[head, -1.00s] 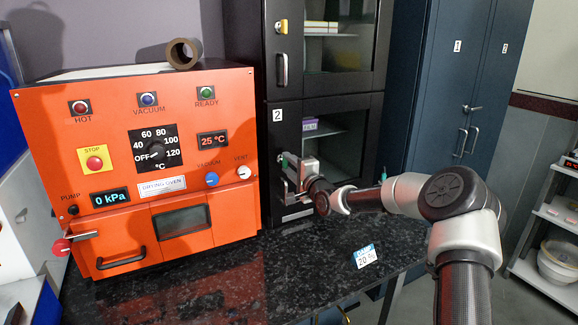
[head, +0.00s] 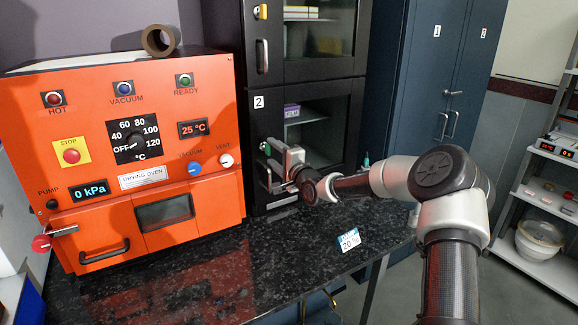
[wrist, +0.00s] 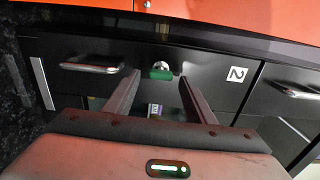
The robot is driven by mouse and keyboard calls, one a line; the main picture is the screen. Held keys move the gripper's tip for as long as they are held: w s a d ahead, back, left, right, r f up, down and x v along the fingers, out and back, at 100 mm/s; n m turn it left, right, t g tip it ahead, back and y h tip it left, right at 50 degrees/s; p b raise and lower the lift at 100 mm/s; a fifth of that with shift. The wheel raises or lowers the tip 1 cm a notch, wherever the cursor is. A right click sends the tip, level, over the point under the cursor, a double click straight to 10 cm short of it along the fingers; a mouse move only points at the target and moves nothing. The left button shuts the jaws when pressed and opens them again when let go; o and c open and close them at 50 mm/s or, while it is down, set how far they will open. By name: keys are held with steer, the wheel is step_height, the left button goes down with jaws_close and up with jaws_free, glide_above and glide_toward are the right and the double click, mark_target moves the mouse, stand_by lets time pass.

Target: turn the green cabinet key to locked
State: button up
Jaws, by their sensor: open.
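The green key (wrist: 161,73) shows in the wrist view, sitting in a round silver lock on the black cabinet's lower door, which bears the number 2. In the head view the green key (head: 265,147) is a small patch just left of my gripper. My gripper (head: 268,167) is open at the door front. In the wrist view its two fingers (wrist: 158,85) stand apart, one on each side of the key in the picture, with the key near the level of their tips. I cannot tell whether either finger touches it. The black cabinet (head: 259,119) is upright with its doors shut.
The orange drying oven (head: 75,107) stands close on the left, with a brown roll (head: 160,40) on top. A silver door handle (wrist: 90,68) lies beside the key.

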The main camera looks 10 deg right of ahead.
steer(key=v, duration=1.5)
steer(key=shift+s, duration=0.35)
steer(key=shift+d, duration=0.15)
